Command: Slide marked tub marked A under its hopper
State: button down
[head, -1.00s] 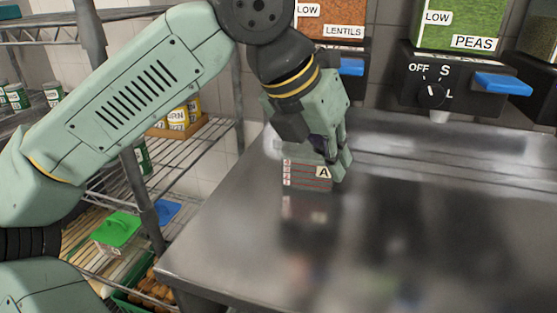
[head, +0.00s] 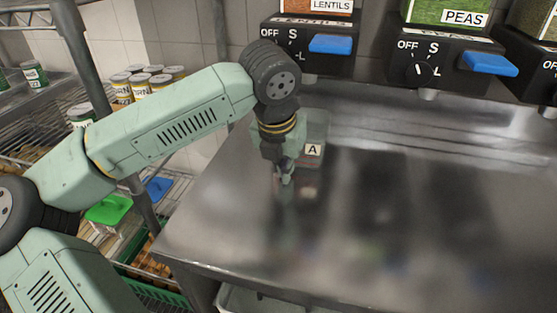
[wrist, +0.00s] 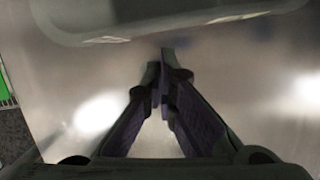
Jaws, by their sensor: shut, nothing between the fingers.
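The clear tub marked A (head: 313,150) stands upright on the steel counter, in front of the dispensers. Its label faces the front. The wrist view shows a pale rounded edge, likely of the tub (wrist: 150,28), across the top, just beyond my fingertips. My gripper (head: 285,178) is shut and empty, low over the counter at the tub's front left. Its fingertips meet in the wrist view (wrist: 163,60); a small gap seems to separate them from the tub. My wrist hides the tub's left side. The lentils hopper (head: 306,40) is behind the tub; the peas hopper (head: 440,60) is to its right.
Blue levers (head: 330,44) stick out from the hopper fronts. The steel counter (head: 400,220) is bare to the right and front. A wire shelf with tins (head: 145,85) and a green-lidded tub (head: 108,209) stands left of the counter's edge.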

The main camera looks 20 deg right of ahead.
jog(key=shift+w+d, duration=0.45)
jog(key=shift+w, duration=0.1)
jog(key=shift+w+d, duration=0.15)
jog(key=shift+w+d+f+b, duration=0.15)
jog(key=shift+w+d+b, duration=0.4)
jog(key=shift+w+d, duration=0.6)
jog(key=shift+w, duration=0.15)
jog(key=shift+r, duration=0.2)
jog(key=shift+s+a+f, duration=0.1)
jog(key=shift+a, duration=0.05)
